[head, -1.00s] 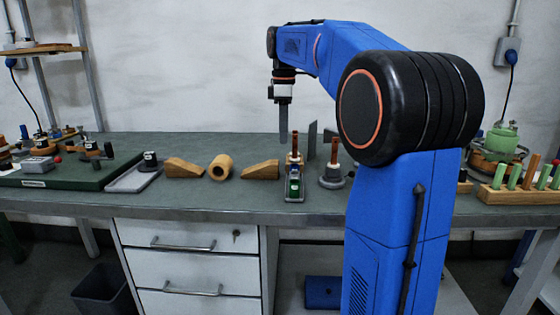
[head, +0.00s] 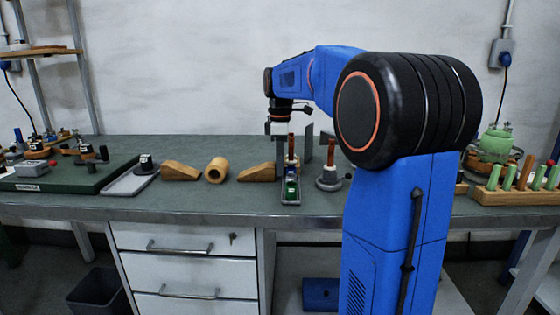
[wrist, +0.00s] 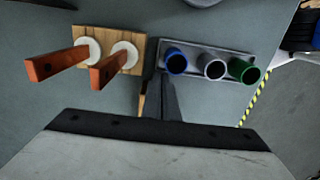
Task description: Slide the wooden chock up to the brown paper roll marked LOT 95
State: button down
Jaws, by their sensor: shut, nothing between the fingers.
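The brown paper roll (head: 216,170) lies on the bench with its hollow end facing me; no marking is readable. One wooden chock (head: 257,173) lies right of the roll, its thin end towards it, with a gap between. A second wooden wedge (head: 180,171) lies close on the roll's left side. My gripper (head: 268,129) hangs above the bench, up and to the right of the roll, clear of the chocks. In the wrist view my gripper (wrist: 165,76) is shut and empty. A tan sliver beside its finger there is mostly hidden; I cannot tell what it is.
A tray with coloured tubes (head: 290,190) and a wooden block with reddish-brown handles (wrist: 133,68) stand just right of the chock. A grey round-based stand (head: 329,178) is further right. A grey tray (head: 130,182) lies to the left. The bench front is clear.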

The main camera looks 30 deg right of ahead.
aim_at(266, 165)
dwell(0.3)
jog(key=w+a, duration=0.1)
jog(key=a, duration=0.1)
jog(key=w+a, duration=0.1)
jog(key=shift+w+a, duration=0.3)
jog(key=shift+a, duration=0.05)
